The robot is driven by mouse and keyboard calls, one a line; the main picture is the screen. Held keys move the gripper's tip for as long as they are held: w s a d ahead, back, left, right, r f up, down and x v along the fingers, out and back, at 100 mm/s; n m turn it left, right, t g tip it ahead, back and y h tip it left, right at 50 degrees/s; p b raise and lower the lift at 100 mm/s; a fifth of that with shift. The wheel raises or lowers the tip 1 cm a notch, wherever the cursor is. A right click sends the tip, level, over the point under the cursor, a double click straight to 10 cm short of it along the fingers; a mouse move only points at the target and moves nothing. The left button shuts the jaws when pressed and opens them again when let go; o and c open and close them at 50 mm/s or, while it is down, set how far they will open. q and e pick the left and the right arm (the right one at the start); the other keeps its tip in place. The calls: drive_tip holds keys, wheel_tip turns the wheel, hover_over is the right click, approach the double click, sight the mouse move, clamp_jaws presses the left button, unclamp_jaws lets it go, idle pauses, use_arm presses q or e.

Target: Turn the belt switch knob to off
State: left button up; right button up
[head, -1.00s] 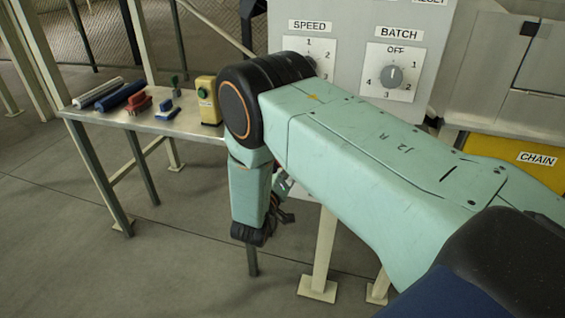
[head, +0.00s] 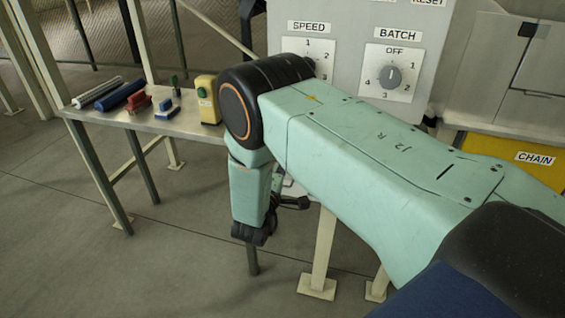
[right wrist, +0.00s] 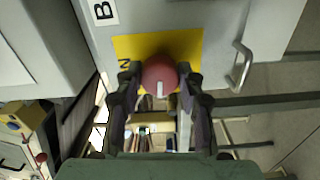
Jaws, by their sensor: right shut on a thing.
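The belt switch knob (right wrist: 158,73) is round and red, with a white pointer line, on a yellow plate (right wrist: 188,45) in the right wrist view. The line points to the bottom of that picture. A dark letter, looking like a sideways N, shows on the plate left of the knob. My right gripper (right wrist: 159,76) has one finger on each side of the knob and is shut on it. In the head view my arm hides the knob, and only a dark part of the right gripper (head: 293,202) shows beside my forearm. My left gripper is not in view.
A grey panel carries a SPEED dial (head: 319,55) and a BATCH dial (head: 389,76). A side table (head: 175,128) holds coloured tools and a yellow box (head: 208,100). A metal handle (right wrist: 240,68) stands right of the yellow plate.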

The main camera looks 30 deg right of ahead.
drive_tip(key=shift+f+n, duration=0.1)
drive_tip(key=shift+n, duration=0.7)
drive_tip(key=o, duration=1.2)
drive_tip(key=shift+c, duration=0.2)
drive_tip(key=shift+a, duration=0.1)
drive_tip(key=v, duration=0.7)
drive_tip(key=shift+s, duration=0.2)
drive_tip(key=shift+a, duration=0.1)
